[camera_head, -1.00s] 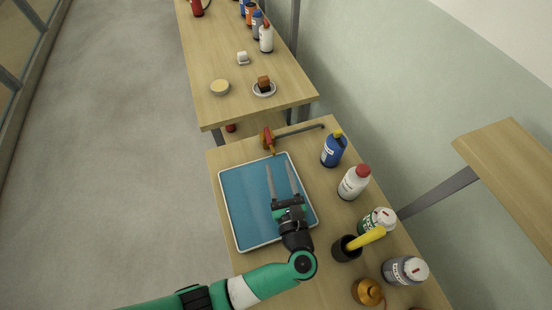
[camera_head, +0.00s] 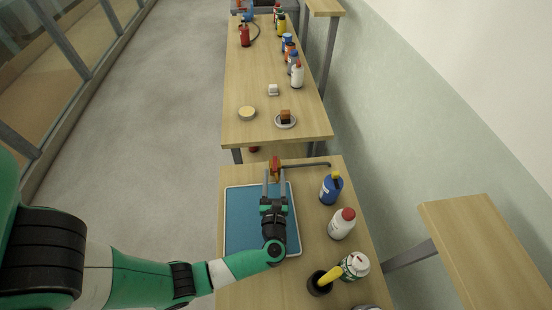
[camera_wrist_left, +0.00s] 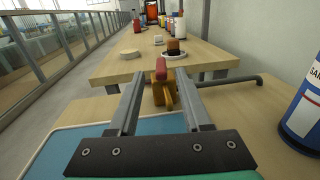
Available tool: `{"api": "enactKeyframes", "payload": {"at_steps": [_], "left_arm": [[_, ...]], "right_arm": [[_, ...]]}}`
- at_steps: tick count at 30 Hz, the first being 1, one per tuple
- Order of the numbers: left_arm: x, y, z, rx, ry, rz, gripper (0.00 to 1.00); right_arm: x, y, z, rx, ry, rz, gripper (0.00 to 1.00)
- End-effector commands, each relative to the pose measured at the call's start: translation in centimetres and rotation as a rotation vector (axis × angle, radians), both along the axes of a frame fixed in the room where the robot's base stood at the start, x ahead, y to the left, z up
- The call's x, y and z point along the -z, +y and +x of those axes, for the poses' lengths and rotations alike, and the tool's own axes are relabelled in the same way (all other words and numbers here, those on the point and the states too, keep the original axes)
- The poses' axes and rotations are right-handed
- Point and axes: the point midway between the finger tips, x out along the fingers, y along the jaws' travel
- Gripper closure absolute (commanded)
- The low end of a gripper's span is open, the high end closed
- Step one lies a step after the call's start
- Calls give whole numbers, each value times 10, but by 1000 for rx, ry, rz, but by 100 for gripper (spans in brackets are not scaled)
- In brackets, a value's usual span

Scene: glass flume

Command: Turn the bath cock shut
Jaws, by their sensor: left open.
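The bath cock (camera_head: 276,168) is a brass body with a red handle at the far edge of the near bench, just past the blue bath. A grey pipe (camera_head: 308,164) runs from it to the right. In the left wrist view the cock (camera_wrist_left: 163,92) stands between the fingertips, with its red-topped handle upright. My left gripper (camera_head: 275,174) is open, its fingers pointing at the cock from the near side. I cannot tell whether either finger touches it. The blue bath (camera_head: 240,215) with a pale rim lies under the gripper. My right gripper is not in view.
Right of the bath stand a blue bottle (camera_head: 331,189), a white bottle with a red cap (camera_head: 341,224), a green-and-white jar (camera_head: 354,266) and a black cup (camera_head: 319,284) with a yellow handle. A second bench (camera_head: 265,133) lies beyond a gap.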

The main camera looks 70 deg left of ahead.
Motion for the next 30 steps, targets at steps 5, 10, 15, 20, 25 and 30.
{"api": "enactKeyframes", "payload": {"at_steps": [5,10,15,20,25,30], "left_arm": [[1,39,16,-5,-1,1,51],[0,60,27,-1,-1,1,51],[0,66,30,2,0,1,51],[0,65,30,2,0,0,51],[0,65,30,2,0,0,80],[0,65,29,2,0,0,100]], "right_arm": [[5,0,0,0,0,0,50],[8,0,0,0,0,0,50],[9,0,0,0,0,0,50],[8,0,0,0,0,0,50],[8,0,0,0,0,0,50],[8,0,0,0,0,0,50]]}}
